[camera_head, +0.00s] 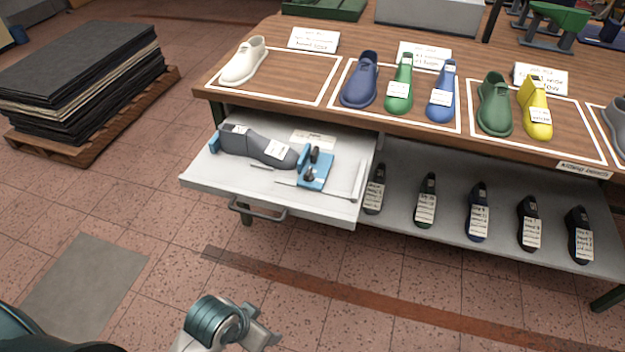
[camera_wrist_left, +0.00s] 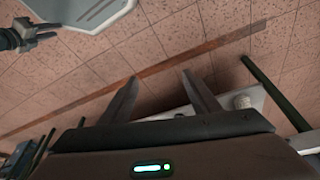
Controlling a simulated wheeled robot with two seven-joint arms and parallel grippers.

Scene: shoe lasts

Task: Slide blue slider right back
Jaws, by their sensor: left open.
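The blue slider (camera_head: 316,170) stands on the pulled-out grey tray (camera_head: 215,186), at the right, toe end of a grey shoe last (camera_head: 258,146). It carries small black knobs. A blue end stop (camera_head: 214,142) stands at the last's heel on the left. My left gripper (camera_head: 262,335) is low at the bottom edge of the head view, over the floor and well in front of the tray. In the left wrist view its two fingers (camera_wrist_left: 160,76) are spread apart with nothing between them. Another gripper, apparently my right (camera_wrist_left: 38,38), shows at the wrist view's upper left; its jaws are unclear.
The wooden table (camera_head: 290,35) above the tray holds white, blue, green and yellow lasts. Dark lasts stand on a lower shelf (camera_head: 400,210) to the right. A pallet of dark sheets (camera_head: 85,85) is at the left. Floor before the tray is clear.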

